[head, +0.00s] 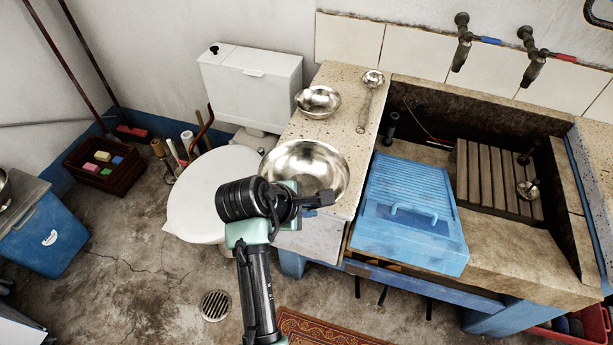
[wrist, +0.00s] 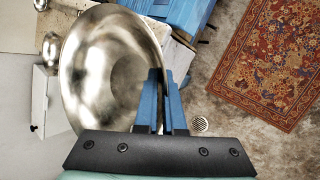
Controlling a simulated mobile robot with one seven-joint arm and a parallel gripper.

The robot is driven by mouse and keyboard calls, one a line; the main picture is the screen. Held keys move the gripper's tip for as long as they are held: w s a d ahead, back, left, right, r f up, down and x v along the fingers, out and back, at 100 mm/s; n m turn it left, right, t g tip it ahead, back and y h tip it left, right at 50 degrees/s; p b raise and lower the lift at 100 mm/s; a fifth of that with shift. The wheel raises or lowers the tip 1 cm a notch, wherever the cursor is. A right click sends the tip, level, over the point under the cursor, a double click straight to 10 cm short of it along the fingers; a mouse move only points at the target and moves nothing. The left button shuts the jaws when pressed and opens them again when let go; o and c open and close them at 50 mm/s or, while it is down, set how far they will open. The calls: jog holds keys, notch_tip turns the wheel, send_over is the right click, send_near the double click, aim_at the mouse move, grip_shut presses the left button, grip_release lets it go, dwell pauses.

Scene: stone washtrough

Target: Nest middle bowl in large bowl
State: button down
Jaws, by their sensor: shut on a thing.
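A shiny metal bowl (head: 304,165), which I take for the middle bowl, is held by its rim in my gripper (head: 318,199). It appears raised, overlapping the counter edge and the toilet in the head view. In the wrist view, my gripper's blue fingers (wrist: 164,76) pinch the right rim of this bowl (wrist: 95,65), which looks empty. A smaller-looking metal bowl (head: 318,101) stands on the speckled stone counter (head: 345,130) behind it. Another metal bowl (head: 3,184) is cut off at the left edge, so I cannot tell its size.
Right of the counter are a blue washboard (head: 410,215) and the stone trough (head: 500,250). The white toilet (head: 205,195) stands left. A blue bin (head: 45,235) sits below the cut-off bowl.

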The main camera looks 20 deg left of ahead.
jog(key=s+d+f+m+g+h, duration=0.1)
jog(key=s+d+f+m+g, duration=0.4)
jog(key=s+f+m, duration=0.2)
jog(key=s+d+f+m+g+h, duration=0.2)
jog(key=s+d+f+m+g, duration=0.3)
jog(key=s+f+m, duration=0.3)
notch_tip(320, 180, down, 4)
jog(key=d+m, duration=0.1)
jog(key=m, duration=0.3)
